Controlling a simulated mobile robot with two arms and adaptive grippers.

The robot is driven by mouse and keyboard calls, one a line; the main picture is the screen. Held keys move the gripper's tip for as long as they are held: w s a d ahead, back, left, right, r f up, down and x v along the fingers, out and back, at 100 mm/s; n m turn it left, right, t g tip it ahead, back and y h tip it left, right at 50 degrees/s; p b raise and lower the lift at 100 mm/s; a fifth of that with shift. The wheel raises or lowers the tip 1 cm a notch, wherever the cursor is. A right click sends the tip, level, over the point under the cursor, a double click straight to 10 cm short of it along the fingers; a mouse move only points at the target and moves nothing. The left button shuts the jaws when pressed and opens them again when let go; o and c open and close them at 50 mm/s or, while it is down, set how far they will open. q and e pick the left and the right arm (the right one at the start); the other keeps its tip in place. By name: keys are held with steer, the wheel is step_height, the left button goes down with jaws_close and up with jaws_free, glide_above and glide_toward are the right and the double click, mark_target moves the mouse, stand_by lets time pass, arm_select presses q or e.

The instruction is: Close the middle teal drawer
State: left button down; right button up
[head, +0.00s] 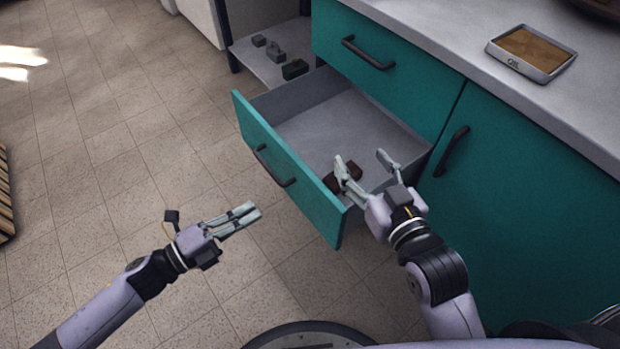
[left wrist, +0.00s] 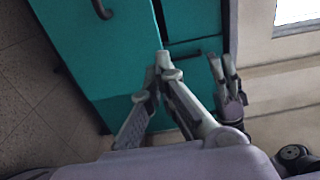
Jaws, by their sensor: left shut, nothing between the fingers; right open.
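The teal drawer (head: 285,165) stands pulled out from the cabinet below a closed teal drawer front (head: 385,70). It has a grey interior and a dark bar handle (head: 272,167). A dark brown block-like object (head: 348,181) lies inside, partly hidden by my right gripper. My right gripper (head: 362,160) is open, above the drawer's near right corner; I cannot tell whether it touches it. My left gripper (head: 250,212) is shut and empty, in front of the drawer front and apart from it. In the left wrist view its fingers (left wrist: 160,62) meet before teal panels.
A white counter (head: 450,50) with a framed brown tray (head: 530,52) tops the cabinet. A closed teal door (head: 530,190) with a dark handle is on the right. A low shelf (head: 265,68) holds several small items.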

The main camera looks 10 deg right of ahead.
arm_select(q)
steer(key=b+x, duration=0.2)
steer(key=x, duration=1.1)
arm_select(e)
step_height(320, 180, up, 10)
steer(key=a+t+y, duration=0.1)
steer(key=t+y, duration=0.1)
steer(key=t, duration=0.3)
steer(key=shift+s+a+t, duration=0.35)
steer(key=shift+s+t, duration=0.05)
steer(key=shift+s, duration=0.05)
arm_select(q)
steer(key=shift+w+d, duration=0.1)
